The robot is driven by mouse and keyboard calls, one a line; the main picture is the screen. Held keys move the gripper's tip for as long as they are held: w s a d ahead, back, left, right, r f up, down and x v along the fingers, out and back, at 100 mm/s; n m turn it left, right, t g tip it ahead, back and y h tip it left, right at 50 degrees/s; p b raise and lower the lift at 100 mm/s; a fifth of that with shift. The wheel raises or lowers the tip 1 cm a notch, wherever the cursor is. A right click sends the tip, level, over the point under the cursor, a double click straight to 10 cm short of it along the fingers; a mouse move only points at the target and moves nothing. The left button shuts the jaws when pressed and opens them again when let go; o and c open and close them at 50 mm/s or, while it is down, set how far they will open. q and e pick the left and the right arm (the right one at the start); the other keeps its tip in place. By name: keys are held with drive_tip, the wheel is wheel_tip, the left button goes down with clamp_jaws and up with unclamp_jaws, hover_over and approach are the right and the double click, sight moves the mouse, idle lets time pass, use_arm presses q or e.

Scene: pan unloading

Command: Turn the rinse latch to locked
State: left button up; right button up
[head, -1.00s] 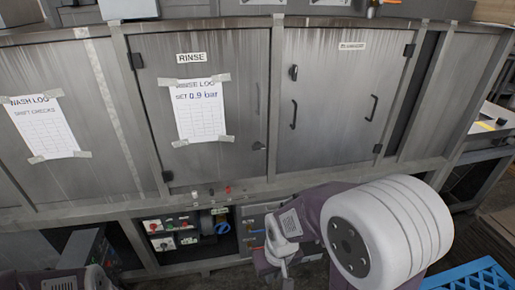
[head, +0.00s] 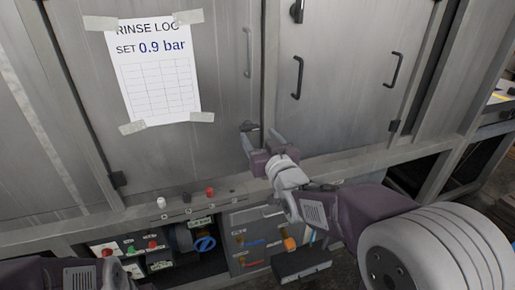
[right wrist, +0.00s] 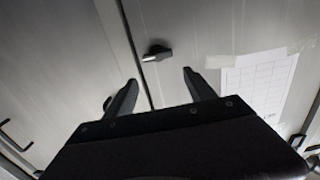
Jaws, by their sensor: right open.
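The rinse latch (head: 249,127) is a small dark turn handle low on the right edge of the grey rinse door (head: 222,75). It also shows in the right wrist view (right wrist: 157,53), with its lever lying roughly level and a pale tip at the left. My right gripper (head: 261,139) is open and empty, just in front of and slightly below the latch in the head view. In the right wrist view its two fingers (right wrist: 161,84) point up toward the latch, which shows beyond the gap between them, with no contact seen. My left gripper is out of view.
A taped rinse log sheet (head: 160,78) hangs on the rinse door. The door to the right has dark handles (head: 297,77). Below the doors a ledge carries small knobs (head: 210,191), and under it sits a control bay with a blue valve handle (head: 204,244).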

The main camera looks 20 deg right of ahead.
sight(251, 129)
drive_tip(key=w, duration=0.2)
drive_tip(key=w+f, duration=0.1)
drive_tip(key=w, duration=0.2)
drive_tip(key=w+f+b, duration=0.1)
drive_tip(key=w, duration=0.2)
drive_tip(key=shift+a, duration=0.1)
drive_tip(key=shift+s, duration=0.1)
drive_tip(key=c, duration=1.1)
